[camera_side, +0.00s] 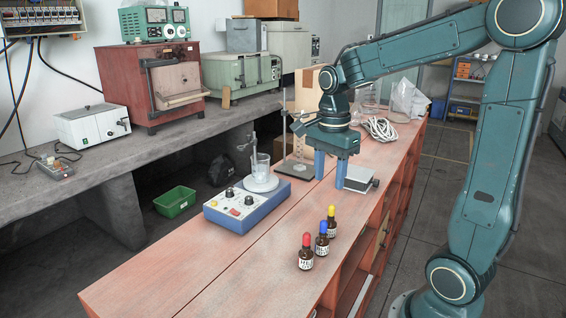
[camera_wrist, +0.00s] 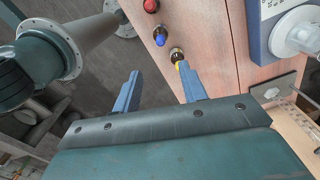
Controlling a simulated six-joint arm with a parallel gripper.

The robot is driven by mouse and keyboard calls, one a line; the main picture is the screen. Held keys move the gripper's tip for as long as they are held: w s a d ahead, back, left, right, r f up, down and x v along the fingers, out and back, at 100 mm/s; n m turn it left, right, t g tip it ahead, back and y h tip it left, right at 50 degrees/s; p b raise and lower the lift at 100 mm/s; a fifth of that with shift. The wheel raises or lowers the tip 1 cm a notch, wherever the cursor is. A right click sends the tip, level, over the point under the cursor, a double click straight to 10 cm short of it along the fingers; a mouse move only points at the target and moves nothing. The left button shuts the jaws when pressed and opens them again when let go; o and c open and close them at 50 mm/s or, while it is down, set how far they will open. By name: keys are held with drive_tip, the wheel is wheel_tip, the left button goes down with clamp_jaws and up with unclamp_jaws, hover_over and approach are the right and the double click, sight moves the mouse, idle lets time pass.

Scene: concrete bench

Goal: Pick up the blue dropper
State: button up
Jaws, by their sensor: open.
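The blue dropper (camera_side: 322,238) is a small brown bottle with a white label and a blue bulb. It stands upright on the reddish bench between a red-topped dropper (camera_side: 306,252) and a yellow-topped dropper (camera_side: 331,221). In the wrist view the blue dropper (camera_wrist: 160,37) shows from above, beyond my fingertips, with the red one (camera_wrist: 151,6) farther off and the yellow one (camera_wrist: 177,55) nearest. My gripper (camera_side: 330,168) is open and empty, pointing down above the bench, farther back than the droppers. It also shows in the wrist view (camera_wrist: 160,82), where one finger partly covers the yellow dropper.
A blue and white stirrer (camera_side: 246,205) with a glass beaker (camera_side: 260,168) stands left of the droppers. A small metal-topped box (camera_side: 360,180) and a coiled white cable (camera_side: 381,130) lie near my gripper. The bench's front left is clear.

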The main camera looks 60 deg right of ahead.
sight(325, 221)
drive_tip(key=shift+f, duration=0.1)
drive_tip(key=shift+f, duration=4.25)
drive_tip(key=shift+f, duration=0.1)
drive_tip(key=shift+w+a+f, duration=0.1)
drive_tip(key=shift+f, duration=2.4)
drive_tip(key=c, duration=0.7)
